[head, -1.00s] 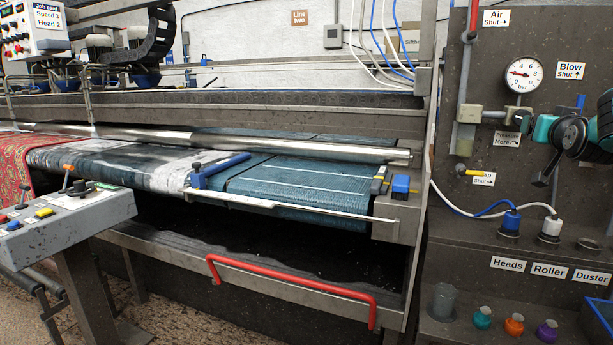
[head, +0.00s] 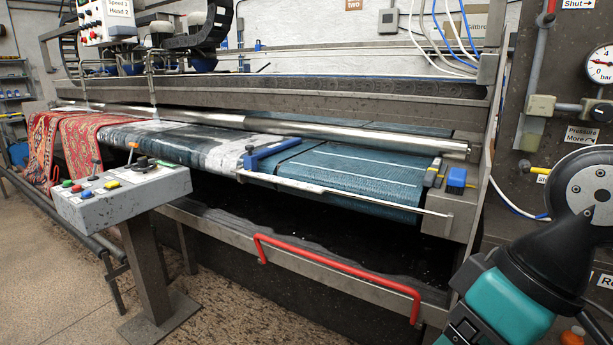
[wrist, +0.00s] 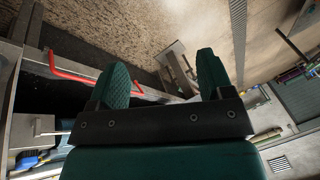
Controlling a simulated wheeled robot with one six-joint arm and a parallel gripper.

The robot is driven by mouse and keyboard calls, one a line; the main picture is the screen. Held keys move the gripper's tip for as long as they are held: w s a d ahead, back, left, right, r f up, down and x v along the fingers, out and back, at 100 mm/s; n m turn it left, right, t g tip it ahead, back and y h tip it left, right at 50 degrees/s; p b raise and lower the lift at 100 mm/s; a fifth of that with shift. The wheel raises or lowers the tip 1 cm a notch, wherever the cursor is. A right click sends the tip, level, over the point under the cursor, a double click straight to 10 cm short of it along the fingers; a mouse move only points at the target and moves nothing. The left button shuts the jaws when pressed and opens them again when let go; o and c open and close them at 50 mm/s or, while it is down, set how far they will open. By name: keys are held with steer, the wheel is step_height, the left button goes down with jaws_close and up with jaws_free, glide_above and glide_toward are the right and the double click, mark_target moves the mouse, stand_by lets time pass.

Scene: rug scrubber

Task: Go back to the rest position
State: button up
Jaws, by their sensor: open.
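In the wrist view my gripper (wrist: 163,82) shows two green padded fingers set wide apart, with nothing between them. Beyond them are the speckled floor and, tilted, the red handle (wrist: 75,76) of the machine, apart from the fingers. In the head view my teal and black arm fills the lower right, in front of the valve panel (head: 555,75); its fingertips cannot be made out there. The rug scrubber (head: 300,95) stands across the middle with a blue rug (head: 340,175) on its bed.
A control box (head: 125,190) with coloured buttons stands on a post at the left front. The red handle (head: 335,280) juts from the machine's front rail. Red patterned rugs (head: 75,135) hang at the far left. The floor (head: 250,320) in front is open.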

step_height(320, 180, up, 14)
steer(key=s+p, duration=0.1)
steer(key=p, duration=1.3)
steer(key=shift+s+g, duration=0.3)
